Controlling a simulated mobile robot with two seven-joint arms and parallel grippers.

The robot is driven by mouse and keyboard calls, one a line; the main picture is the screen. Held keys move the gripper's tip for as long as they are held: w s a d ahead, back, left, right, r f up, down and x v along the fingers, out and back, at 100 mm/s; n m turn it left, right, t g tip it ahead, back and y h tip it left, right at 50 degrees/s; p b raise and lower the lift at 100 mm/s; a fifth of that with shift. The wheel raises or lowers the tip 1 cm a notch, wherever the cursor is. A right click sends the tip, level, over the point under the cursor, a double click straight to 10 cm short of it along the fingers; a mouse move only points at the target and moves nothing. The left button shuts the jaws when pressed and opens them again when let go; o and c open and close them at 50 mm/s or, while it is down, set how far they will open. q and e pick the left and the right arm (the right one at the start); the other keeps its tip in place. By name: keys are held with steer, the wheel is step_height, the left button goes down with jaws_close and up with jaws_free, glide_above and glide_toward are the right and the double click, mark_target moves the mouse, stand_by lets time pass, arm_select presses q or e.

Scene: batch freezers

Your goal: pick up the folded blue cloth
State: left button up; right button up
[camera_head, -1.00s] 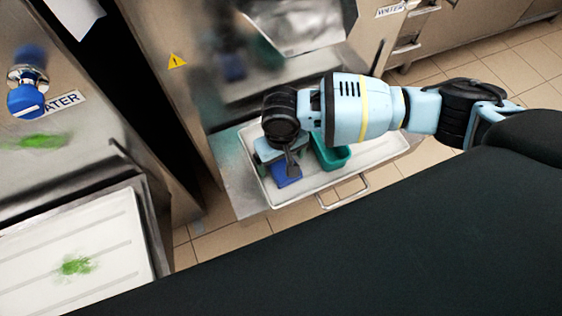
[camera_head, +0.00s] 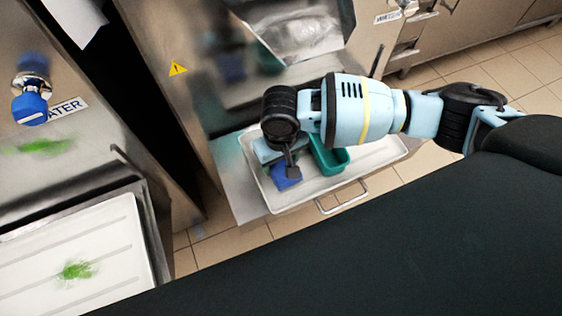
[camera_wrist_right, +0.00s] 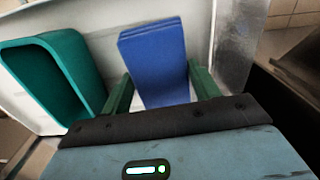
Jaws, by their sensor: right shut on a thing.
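The folded blue cloth (camera_head: 283,184) is at the left part of the white tray (camera_head: 378,154), partly hidden by my right gripper in the head view. My right gripper (camera_head: 289,173) points down over it and is shut on it. In the right wrist view the cloth (camera_wrist_right: 154,58) shows as a layered blue block between the two green fingers of the right gripper (camera_wrist_right: 160,88). I cannot tell whether the cloth is clear of the tray. My left gripper is in neither view.
A teal container (camera_head: 334,165) stands in the tray just right of the cloth; it also shows in the wrist view (camera_wrist_right: 52,72). A freezer front rises behind the tray. Another white tray (camera_head: 110,235) with a green smear (camera_head: 75,270) is at lower left. A tray handle (camera_head: 342,198) sticks out in front.

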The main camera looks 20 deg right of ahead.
steer(key=shift+r, duration=0.85)
steer(key=s+a+p, duration=0.1)
steer(key=s+a, duration=0.3)
steer(key=s, duration=0.3)
steer(key=s+a+r+p, duration=0.1)
steer(key=s+a, duration=0.3)
steer(key=s, duration=0.3)
steer(key=shift+r+p, duration=0.25)
steer(key=shift+p, duration=0.15)
